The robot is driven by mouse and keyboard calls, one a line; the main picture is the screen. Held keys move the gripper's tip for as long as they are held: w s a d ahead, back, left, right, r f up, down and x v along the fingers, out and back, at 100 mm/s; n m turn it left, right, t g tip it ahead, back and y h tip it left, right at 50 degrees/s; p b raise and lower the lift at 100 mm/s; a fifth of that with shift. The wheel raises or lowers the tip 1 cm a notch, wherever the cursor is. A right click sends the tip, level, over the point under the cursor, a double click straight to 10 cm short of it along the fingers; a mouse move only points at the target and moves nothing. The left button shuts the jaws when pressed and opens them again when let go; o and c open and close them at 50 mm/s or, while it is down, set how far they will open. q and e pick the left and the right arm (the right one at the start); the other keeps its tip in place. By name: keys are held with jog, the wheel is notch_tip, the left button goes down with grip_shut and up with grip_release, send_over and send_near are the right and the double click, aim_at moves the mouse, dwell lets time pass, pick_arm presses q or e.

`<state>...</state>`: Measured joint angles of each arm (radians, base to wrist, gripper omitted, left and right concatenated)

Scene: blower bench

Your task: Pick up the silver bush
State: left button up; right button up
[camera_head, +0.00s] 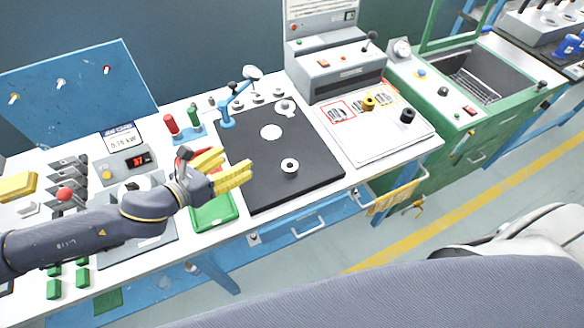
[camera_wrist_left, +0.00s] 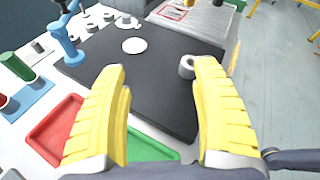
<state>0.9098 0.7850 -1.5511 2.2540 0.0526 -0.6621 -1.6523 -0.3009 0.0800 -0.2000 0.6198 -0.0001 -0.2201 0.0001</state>
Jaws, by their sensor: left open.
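A silver bush (camera_head: 290,167), a short ring with a dark hole, stands on the black mat (camera_head: 318,158) near its front. In the left wrist view the bush (camera_wrist_left: 187,66) shows just left of the tip of the right-hand yellow finger, which partly overlaps it. My left gripper (camera_head: 236,159) is open and empty, above the mat's left edge, with the bush a short way to its right. Its two yellow fingers stand wide apart in the left wrist view (camera_wrist_left: 160,66). My right gripper is not in view.
A red tray (camera_wrist_left: 60,130) and a green tray (camera_head: 215,213) lie below my left gripper. A blue clamp stand (camera_head: 227,112) rises at the mat's back left. More silver rings (camera_head: 260,98) sit at the back. A white disc (camera_head: 271,132) lies on the mat.

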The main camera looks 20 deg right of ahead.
aim_at(292, 165)
pick_arm(q)
jog(key=s+f+m, duration=0.1)
jog(key=s, duration=0.1)
jog(key=s+d+f+m+g, duration=0.1)
jog(key=s, duration=0.1)
jog(key=s+f+m, duration=0.1)
jog(key=s, duration=0.1)
jog(key=shift+s+d, duration=0.15)
jog(key=shift+d, duration=0.25)
jog(key=x, duration=1.7)
jog(key=shift+s+f, duration=0.3)
grip_shut()
